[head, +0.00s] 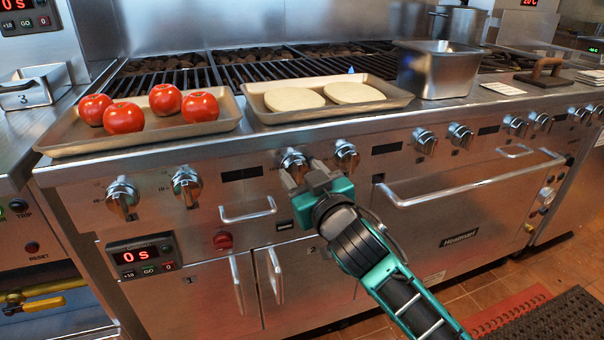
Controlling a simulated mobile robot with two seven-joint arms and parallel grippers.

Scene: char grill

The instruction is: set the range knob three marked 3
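The range's front panel carries a row of metal knobs. The third knob from the left (293,159) is at my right gripper; I cannot read a number 3 beside it. My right gripper (303,172) is right in front of that knob, its two fingers apart and pointing at it. The fingers hide the knob's lower part, and I cannot tell whether they touch it. Knobs to its left (122,196) (187,184) and one close to its right (346,154) are clear. My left gripper is not in view.
A tray of tomatoes (222,126) and a tray with two pale flat rounds (399,98) stand on the front ledge. Below the panel are a small handle (248,217), a red knob (222,240), a timer display (141,257) and a long oven handle (475,181).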

